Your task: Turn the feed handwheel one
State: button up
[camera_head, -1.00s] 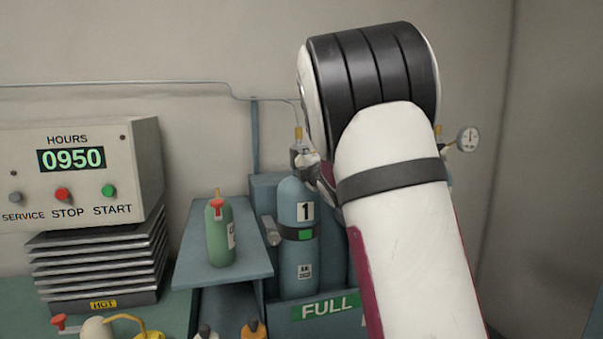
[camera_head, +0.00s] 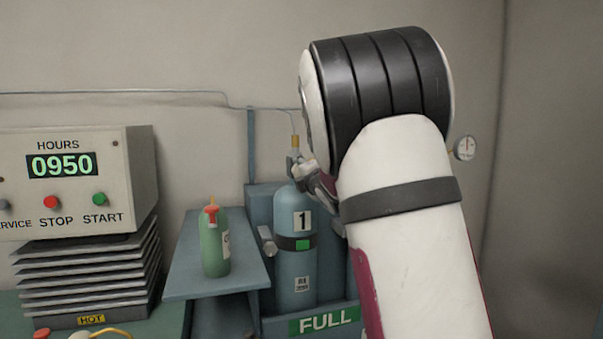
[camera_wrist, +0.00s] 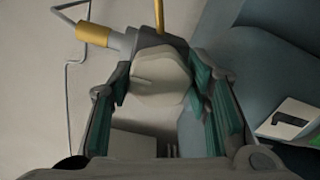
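The blue-grey cylinder marked 1 (camera_head: 297,262) stands upright in a rack, with its valve (camera_head: 294,160) on top. In the wrist view, a pale, many-sided handwheel (camera_wrist: 161,76) sits on the dark valve body, with a brass fitting (camera_wrist: 93,33) beside it. My gripper (camera_wrist: 160,82) has its two green-padded fingers apart, one on each side of the handwheel. Little gap shows, and I cannot tell whether the pads touch it. In the head view, my gripper (camera_head: 318,182) is beside the valve, mostly hidden by my arm.
A small green bottle (camera_head: 214,246) with a red top stands on a blue shelf (camera_head: 190,289) left of the cylinder. A console (camera_head: 75,180) reading 0950 is at far left. A gauge (camera_head: 465,148) shows right of my arm. The FULL label (camera_head: 326,320) is on the rack front.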

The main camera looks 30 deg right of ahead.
jog(key=shift+o, duration=1.4)
jog(key=v, duration=1.2)
